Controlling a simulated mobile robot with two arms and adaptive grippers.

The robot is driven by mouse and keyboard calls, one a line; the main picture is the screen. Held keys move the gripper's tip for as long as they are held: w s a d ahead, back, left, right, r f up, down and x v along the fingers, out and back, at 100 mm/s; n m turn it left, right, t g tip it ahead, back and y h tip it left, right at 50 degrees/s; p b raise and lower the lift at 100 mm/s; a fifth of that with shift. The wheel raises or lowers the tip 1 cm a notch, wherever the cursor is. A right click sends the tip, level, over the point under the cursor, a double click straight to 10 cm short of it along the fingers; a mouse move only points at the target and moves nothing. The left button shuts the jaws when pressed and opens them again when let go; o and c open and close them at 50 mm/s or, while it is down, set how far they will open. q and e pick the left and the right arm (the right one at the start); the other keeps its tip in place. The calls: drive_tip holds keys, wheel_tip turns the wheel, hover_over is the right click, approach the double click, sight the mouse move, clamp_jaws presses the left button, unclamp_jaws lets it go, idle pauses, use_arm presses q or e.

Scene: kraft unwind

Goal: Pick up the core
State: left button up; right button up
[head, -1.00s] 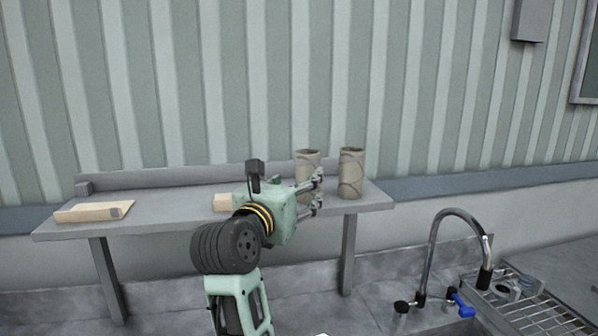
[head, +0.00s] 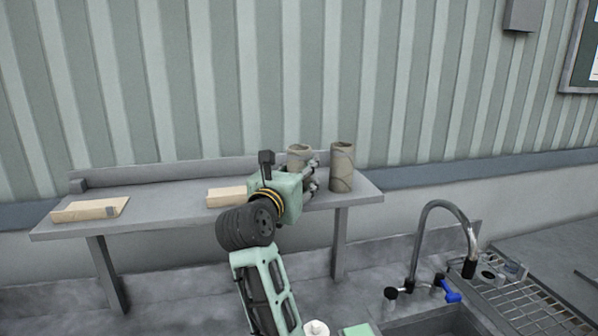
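Two brown cardboard cores stand upright at the right end of a grey shelf (head: 150,221). The left core (head: 299,151) is mostly hidden behind my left gripper, with its top showing. The right core (head: 342,165) is in full view. My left gripper (head: 313,177) points right at the left core, and its fingers show apart, overlapping the core's right side in the picture. I cannot tell whether they touch it. The core still stands at shelf level. My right gripper is not in view.
A flat tan block (head: 90,210) lies at the shelf's left end. Another tan block (head: 226,196) lies just left of my gripper. A low ledge runs along the shelf back. Below right are a tap (head: 424,235), a sink and a wire rack (head: 520,300).

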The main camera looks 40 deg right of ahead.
sight(299, 148)
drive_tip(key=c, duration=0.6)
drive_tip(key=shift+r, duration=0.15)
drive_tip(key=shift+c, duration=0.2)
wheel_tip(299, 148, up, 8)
drive_tip(key=b, duration=0.2)
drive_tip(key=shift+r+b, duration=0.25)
drive_tip(key=shift+b, duration=0.1)
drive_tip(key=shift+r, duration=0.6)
